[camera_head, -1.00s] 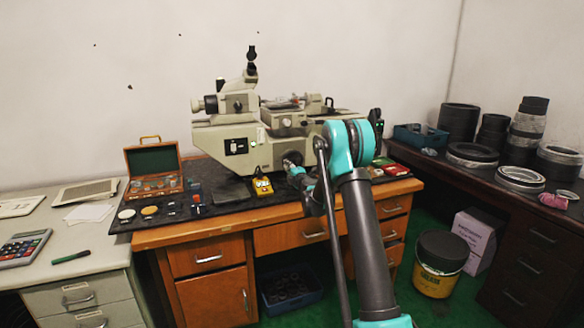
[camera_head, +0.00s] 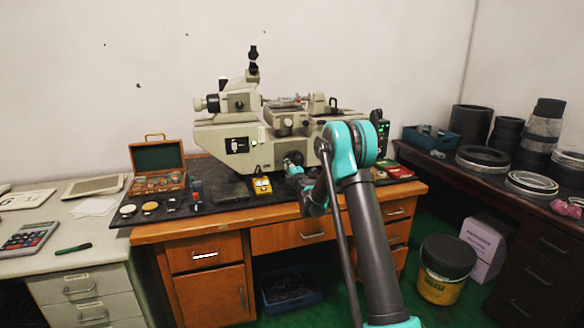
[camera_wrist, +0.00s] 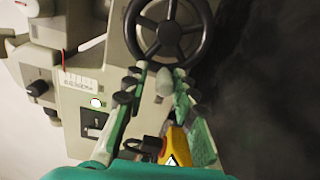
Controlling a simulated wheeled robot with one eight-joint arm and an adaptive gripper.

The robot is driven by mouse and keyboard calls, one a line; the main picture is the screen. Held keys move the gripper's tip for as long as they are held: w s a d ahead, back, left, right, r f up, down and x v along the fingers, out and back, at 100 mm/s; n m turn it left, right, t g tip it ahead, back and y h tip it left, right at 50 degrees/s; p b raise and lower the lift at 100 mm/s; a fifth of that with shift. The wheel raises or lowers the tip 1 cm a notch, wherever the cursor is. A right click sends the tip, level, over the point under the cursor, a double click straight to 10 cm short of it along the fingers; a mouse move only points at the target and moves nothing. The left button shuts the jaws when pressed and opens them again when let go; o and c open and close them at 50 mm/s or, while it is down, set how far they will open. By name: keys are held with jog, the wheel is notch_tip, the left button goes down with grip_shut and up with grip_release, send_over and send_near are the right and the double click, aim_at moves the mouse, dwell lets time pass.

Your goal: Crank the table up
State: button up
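The beige measuring machine (camera_head: 225,140) stands on the wooden desk, with its table (camera_head: 290,120) at the upper middle. Its dark spoked handwheel (camera_wrist: 168,28) is at the top of the wrist view. A pale grip knob (camera_wrist: 163,82) shows below the wheel's rim. My gripper (camera_wrist: 161,72) has its green fingers on either side of this knob. The fingertips are apart, with a gap visible on the left side; contact on the right is unclear. In the head view my gripper (camera_head: 294,169) is small at the machine's front, and its arm partly hides the machine's right side.
A yellow box (camera_head: 262,186) stands on the dark mat just below the wheel. An open wooden case (camera_head: 157,158) is at the left of the mat. Dark rings (camera_head: 470,125) fill the right-hand bench. A grease bucket (camera_head: 444,268) stands on the green floor.

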jog(key=v, duration=0.8)
jog(key=shift+s, duration=0.25)
jog(key=shift+s+r, duration=0.1)
dwell(0.3)
jog(key=s+r+n+g+y, duration=0.3)
jog(key=s+n+g, duration=0.2)
jog(key=s+n, duration=1.45)
jog(key=s+d+f+n+g+h, duration=0.2)
jog(key=s+d+f+n, duration=0.3)
jog(key=s+n, duration=0.5)
jog(key=s+d+f+n+g+h, duration=0.3)
jog(key=s+d+f+n, duration=0.2)
jog(key=s+n, duration=0.5)
jog(key=s+d+f+n+g+h, duration=0.3)
jog(key=s+d+f+n, duration=0.2)
jog(key=s+n, duration=0.5)
jog(key=s+d, duration=0.1)
jog(key=s, duration=0.4)
jog(key=shift+s, duration=0.15)
jog(key=shift+r, duration=0.1)
